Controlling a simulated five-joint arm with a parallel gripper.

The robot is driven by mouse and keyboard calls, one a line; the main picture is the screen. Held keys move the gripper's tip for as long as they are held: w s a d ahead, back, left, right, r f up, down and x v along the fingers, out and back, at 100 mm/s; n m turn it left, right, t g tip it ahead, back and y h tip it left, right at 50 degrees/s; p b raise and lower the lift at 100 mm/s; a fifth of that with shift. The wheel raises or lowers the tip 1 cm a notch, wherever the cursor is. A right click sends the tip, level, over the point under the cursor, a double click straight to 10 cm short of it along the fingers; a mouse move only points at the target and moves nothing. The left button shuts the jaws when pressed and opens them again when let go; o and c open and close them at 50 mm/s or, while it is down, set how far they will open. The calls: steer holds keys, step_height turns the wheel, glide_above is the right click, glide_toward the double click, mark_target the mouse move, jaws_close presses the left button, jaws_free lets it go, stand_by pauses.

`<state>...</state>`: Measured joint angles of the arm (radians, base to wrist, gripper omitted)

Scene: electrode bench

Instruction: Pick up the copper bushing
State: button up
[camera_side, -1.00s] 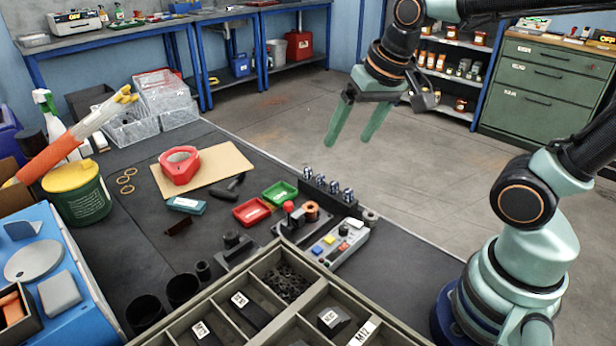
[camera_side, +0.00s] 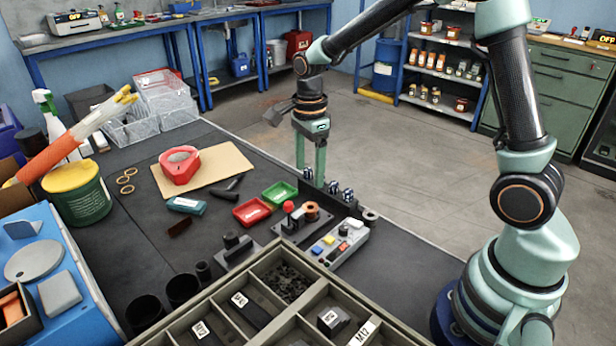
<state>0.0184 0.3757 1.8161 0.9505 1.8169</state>
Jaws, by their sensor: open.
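The copper bushing (camera_side: 311,211) is a small copper-coloured ring. It sits on a dark fixture beside a red-topped knob (camera_side: 288,207), near the right edge of the bench. My gripper (camera_side: 311,175) points straight down with its two green fingers apart and nothing between them. In the side view its fingertips show above the bushing in the picture, by the row of small blue-and-silver parts (camera_side: 333,187). The right finger hides one of those parts. The gripper and the bushing appear apart; the exact height cannot be told.
A grey control box (camera_side: 341,243) with coloured buttons stands just below the bushing. Red (camera_side: 252,212) and green (camera_side: 280,193) trays lie to its left. A compartment tray (camera_side: 262,338) fills the front. A metal ring (camera_side: 370,215) lies at right.

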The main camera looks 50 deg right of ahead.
mark_target(310, 210)
step_height(310, 210, down, 10)
steer(key=shift+d+f, duration=0.1)
stand_by(0.4)
jaws_close()
